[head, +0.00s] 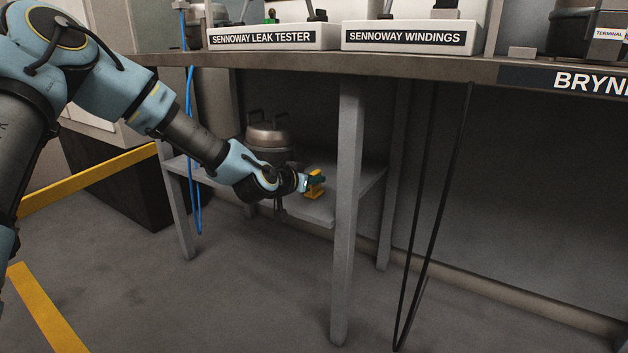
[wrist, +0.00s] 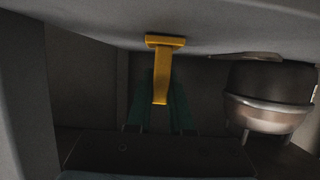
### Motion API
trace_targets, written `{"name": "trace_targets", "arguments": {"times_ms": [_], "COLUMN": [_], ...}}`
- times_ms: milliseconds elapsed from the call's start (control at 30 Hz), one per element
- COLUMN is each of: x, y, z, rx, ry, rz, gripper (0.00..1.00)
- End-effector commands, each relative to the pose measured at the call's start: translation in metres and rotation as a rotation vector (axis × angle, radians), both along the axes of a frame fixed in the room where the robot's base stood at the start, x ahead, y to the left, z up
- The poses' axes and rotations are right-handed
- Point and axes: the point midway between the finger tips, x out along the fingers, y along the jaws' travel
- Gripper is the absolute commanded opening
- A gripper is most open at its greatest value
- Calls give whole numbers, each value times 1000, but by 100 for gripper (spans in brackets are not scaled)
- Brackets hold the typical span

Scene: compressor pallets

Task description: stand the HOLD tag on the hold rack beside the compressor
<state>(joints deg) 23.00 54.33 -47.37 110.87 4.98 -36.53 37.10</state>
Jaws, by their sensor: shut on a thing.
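The yellow HOLD tag (head: 315,188) is an upright post on a wider foot, at the front of the grey hold rack shelf (head: 318,211) under the bench. No lettering shows on it. My gripper (head: 312,183) is shut on its post. In the wrist view, which is upside down, the green fingers (wrist: 162,112) lie on both sides of the tag (wrist: 161,75), and its foot is at the shelf surface (wrist: 90,22). I cannot tell whether the foot touches. The compressor (head: 269,134), a brown-grey dome with handles, stands behind and left, apart from the tag; it also shows in the wrist view (wrist: 268,95).
The bench top (head: 420,68) overhangs the shelf. A grey rack leg (head: 347,210) stands close to the right of my gripper. A blue hose (head: 190,130) hangs at left, and black cables (head: 430,200) hang at right. Bare shelf shows around the tag.

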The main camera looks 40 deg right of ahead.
Motion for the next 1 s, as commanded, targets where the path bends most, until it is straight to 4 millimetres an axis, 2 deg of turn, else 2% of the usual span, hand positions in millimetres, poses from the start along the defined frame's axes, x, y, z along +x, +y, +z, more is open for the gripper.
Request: {"name": "trace_targets", "arguments": {"times_ms": [67,100,367,667,833,1000], "x": [0,0,0,0,-5,-14], "y": [0,0,0,1,21,55], "z": [-3,-2,-2,2,11,24], "rx": [0,0,0,0,2,3], "ry": [-1,-1,0,0,-2,-1], "rz": [0,0,0,0,-1,-1], "gripper": [0,22,49,49,49,49]}}
